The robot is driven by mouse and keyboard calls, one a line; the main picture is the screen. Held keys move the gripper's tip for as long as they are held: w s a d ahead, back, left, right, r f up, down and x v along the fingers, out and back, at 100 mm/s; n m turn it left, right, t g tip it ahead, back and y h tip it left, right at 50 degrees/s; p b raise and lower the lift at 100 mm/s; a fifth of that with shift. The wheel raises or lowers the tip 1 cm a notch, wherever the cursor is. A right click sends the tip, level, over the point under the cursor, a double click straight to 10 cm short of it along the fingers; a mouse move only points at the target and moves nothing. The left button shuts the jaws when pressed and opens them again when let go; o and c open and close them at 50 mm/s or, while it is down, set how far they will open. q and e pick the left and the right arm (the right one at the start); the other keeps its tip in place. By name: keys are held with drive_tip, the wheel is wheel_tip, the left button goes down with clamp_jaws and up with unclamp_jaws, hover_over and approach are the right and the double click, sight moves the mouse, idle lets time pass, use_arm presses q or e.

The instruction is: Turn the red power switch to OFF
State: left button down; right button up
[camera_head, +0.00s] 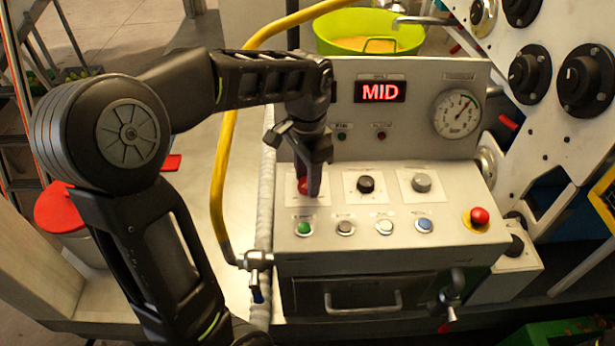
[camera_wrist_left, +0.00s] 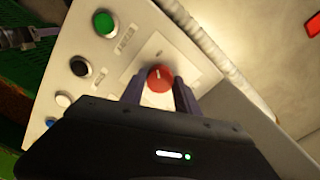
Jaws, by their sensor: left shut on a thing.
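The red power switch (camera_head: 303,186) is a round knob on a white plate at the left of the control panel (camera_head: 450,215). In the left wrist view the red knob (camera_wrist_left: 160,78) sits between the two fingers. My left gripper (camera_head: 309,190) points down from above and is shut on the knob; it also shows in the left wrist view (camera_wrist_left: 160,92). The fingers partly hide the knob and its markings, so I cannot read its position. The display (camera_head: 380,91) above reads MID in red. My right gripper is not in view.
Black (camera_head: 366,184) and grey (camera_head: 421,182) knobs stand right of the switch. A row of buttons lies in front, with a red mushroom button (camera_head: 480,216) at the right. A yellow pipe (camera_head: 222,170) runs upright left of the panel. A lime bowl (camera_head: 370,32) stands behind.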

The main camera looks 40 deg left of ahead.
use_arm(q)
drive_tip(key=n+b, duration=0.1)
drive_tip(key=n, duration=0.2)
drive_tip(key=shift+n, duration=0.3)
drive_tip(key=n+b, duration=0.1)
drive_tip(key=n, duration=0.3)
drive_tip(key=shift+n, duration=0.3)
drive_tip(key=n+b, duration=0.1)
drive_tip(key=n, duration=0.3)
drive_tip(key=shift+n, duration=0.3)
drive_tip(key=shift+n+b, duration=0.3)
drive_tip(key=shift+n, duration=1.8)
drive_tip(key=shift+r, duration=0.1)
drive_tip(key=c, duration=0.9)
unclamp_jaws()
